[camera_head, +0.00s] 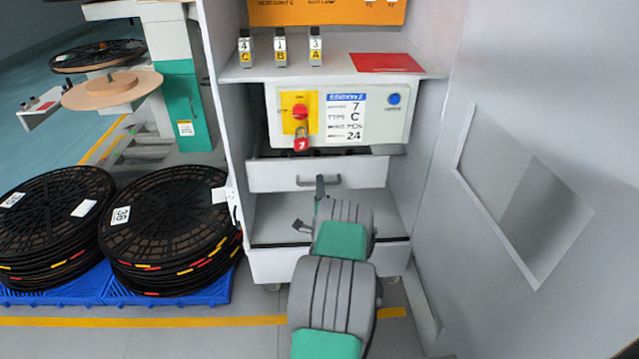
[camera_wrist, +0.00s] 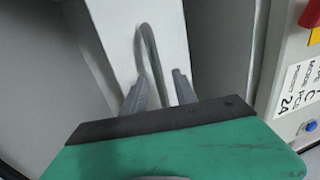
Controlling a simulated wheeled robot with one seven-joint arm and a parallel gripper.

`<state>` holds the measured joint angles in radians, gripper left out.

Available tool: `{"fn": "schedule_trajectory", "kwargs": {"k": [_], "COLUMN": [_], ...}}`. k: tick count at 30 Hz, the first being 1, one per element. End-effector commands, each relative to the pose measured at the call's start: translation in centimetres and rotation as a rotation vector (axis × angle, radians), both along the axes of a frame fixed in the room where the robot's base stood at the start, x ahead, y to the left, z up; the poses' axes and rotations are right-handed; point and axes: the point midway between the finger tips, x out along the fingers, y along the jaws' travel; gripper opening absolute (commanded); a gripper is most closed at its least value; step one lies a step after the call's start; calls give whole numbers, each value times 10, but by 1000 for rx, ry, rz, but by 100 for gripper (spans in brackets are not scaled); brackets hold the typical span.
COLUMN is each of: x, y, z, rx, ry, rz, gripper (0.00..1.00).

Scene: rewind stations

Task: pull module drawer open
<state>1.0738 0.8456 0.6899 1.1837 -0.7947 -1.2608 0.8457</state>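The module drawer (camera_head: 270,175) has a pale grey front below the control box. A narrow dark strip shows above its top edge. Its grey bar handle (camera_head: 335,182) is at the middle of the front. In the wrist view the handle (camera_wrist: 148,50) rises as a thin loop on the white drawer front (camera_wrist: 112,30). My gripper (camera_wrist: 159,88) is open, its two fingers apart with the lower part of the handle showing between them. I cannot tell whether either finger touches it. In the head view my arm partly hides my gripper, just below the handle.
The control box (camera_head: 386,125) carries a red padlock (camera_head: 301,145) above the drawer. Several tagged padlocks, including one marked B (camera_head: 280,50), stand on the shelf (camera_head: 340,68). The cabinet's side walls flank the drawer. Black reels (camera_head: 165,225) sit on a blue pallet (camera_head: 190,297) at left.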

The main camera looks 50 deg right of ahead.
Motion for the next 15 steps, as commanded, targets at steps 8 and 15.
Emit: {"fn": "schedule_trajectory", "kwargs": {"k": [8,15], "x": [8,8], "y": [-8,-8], "z": [2,2], "rx": [1,1], "ry": [1,1], "rz": [0,0], "gripper": [34,24]}}
